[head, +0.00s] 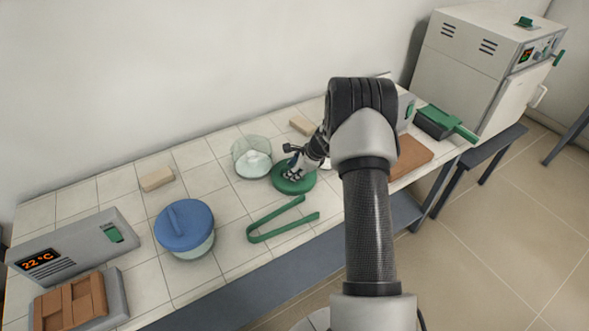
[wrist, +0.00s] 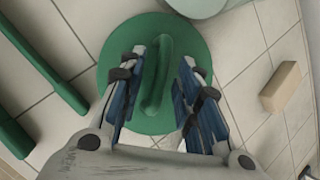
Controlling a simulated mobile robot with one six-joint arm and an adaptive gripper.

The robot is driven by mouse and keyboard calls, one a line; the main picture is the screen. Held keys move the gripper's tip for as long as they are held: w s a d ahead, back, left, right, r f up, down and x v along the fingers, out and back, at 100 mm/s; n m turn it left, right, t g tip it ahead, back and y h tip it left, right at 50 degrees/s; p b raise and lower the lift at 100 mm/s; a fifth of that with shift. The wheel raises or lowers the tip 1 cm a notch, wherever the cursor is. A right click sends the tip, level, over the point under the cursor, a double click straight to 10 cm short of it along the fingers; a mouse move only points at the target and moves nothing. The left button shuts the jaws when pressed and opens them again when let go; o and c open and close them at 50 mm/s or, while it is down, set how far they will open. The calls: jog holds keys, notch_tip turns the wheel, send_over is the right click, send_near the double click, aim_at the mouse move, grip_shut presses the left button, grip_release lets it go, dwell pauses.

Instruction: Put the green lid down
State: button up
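The green lid (head: 305,185) is a round disc with a raised bar handle. It lies flat on the white tiled table, apart from and just right of the glass jar (head: 250,160). In the wrist view the lid (wrist: 112,45) is seen from above. My gripper (wrist: 163,58) is directly over it, with one finger on each side of the handle (wrist: 157,75). A gap shows between each finger and the handle, so the gripper is open. In the head view my gripper (head: 295,170) hides part of the lid and its handle.
Green tongs (head: 283,221) lie in front of the lid. A blue-lidded pot (head: 185,228) stands to the left. Small tan blocks (head: 157,179) lie behind. A heater reading 22 °C (head: 75,245) is at far left. A furnace (head: 480,65) stands at right.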

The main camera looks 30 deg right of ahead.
jog(key=shift+r, duration=0.1)
jog(key=shift+d+r, duration=0.1)
jog(key=shift+r, duration=0.25)
jog(key=p+v, duration=0.3)
jog(key=v, duration=0.8)
jog(key=s+a+r+n+g, duration=0.1)
jog(key=s+a+r+n, duration=0.4)
jog(key=a+r, duration=0.4)
jog(key=s+a+r+n, duration=0.3)
jog(key=a+r+n, duration=0.4)
jog(key=a+r, duration=0.25)
jog(key=s+a+r+n+h, duration=0.1)
jog(key=s+a+r+n, duration=0.1)
jog(key=s+n, duration=0.5)
jog(key=s+a+r+n+h, duration=0.1)
jog(key=s+a+r+n, duration=0.2)
jog(key=s, duration=1.4)
jog(key=a+n, duration=0.2)
jog(key=n, duration=0.2)
jog(key=shift+a+r, duration=0.15)
jog(key=shift+a, duration=0.05)
